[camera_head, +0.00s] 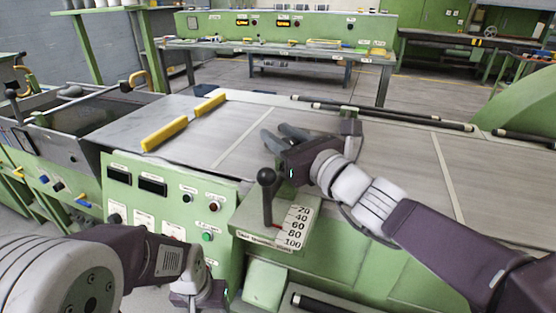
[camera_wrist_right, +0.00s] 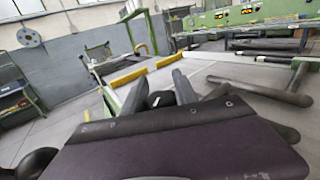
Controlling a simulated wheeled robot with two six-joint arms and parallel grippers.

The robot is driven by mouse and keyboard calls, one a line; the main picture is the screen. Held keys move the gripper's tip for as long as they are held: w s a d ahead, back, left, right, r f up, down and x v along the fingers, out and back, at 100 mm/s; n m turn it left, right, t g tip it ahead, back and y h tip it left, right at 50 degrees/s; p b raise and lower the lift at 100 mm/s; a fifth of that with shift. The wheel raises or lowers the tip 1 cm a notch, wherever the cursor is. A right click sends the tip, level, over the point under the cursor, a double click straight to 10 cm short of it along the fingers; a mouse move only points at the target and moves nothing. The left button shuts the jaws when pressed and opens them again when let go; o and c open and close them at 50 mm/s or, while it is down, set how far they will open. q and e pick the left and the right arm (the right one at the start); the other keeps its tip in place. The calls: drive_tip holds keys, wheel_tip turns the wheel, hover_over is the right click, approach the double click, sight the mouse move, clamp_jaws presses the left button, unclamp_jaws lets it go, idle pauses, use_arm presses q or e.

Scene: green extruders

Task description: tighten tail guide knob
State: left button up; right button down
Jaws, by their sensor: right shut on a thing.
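My right gripper (camera_head: 276,136) is low over the grey table top of the green machine, its fingers pointing to the far left. The right wrist view shows its two fingers (camera_wrist_right: 158,88) on either side of a small black knob (camera_wrist_right: 160,98) with a pale mark. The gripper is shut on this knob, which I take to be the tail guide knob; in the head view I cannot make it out. My left gripper (camera_head: 196,296) is at the bottom of the head view, in front of the control panel, with its fingertips not clear.
A black ball-topped lever (camera_head: 266,178) stands beside a printed scale (camera_head: 292,228), close to my right gripper. Yellow guide bars (camera_head: 165,134) lie on the table top. A black rod (camera_head: 390,112) runs along its back edge. A green control panel (camera_head: 160,195) faces the front.

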use_arm(q)
wheel_tip(320, 180, down, 6)
drive_tip(key=b, duration=0.4)
drive_tip(key=shift+r, duration=0.25)
use_arm(e)
drive_tip(key=shift+w+d+m+t+h, duration=0.1)
drive_tip(key=shift+d+m+t+h, duration=0.05)
drive_tip(key=shift+m+t+h, duration=0.6)
drive_tip(key=shift+h, duration=0.25)
drive_tip(key=c, duration=1)
unclamp_jaws()
drive_tip(key=shift+o, duration=0.2)
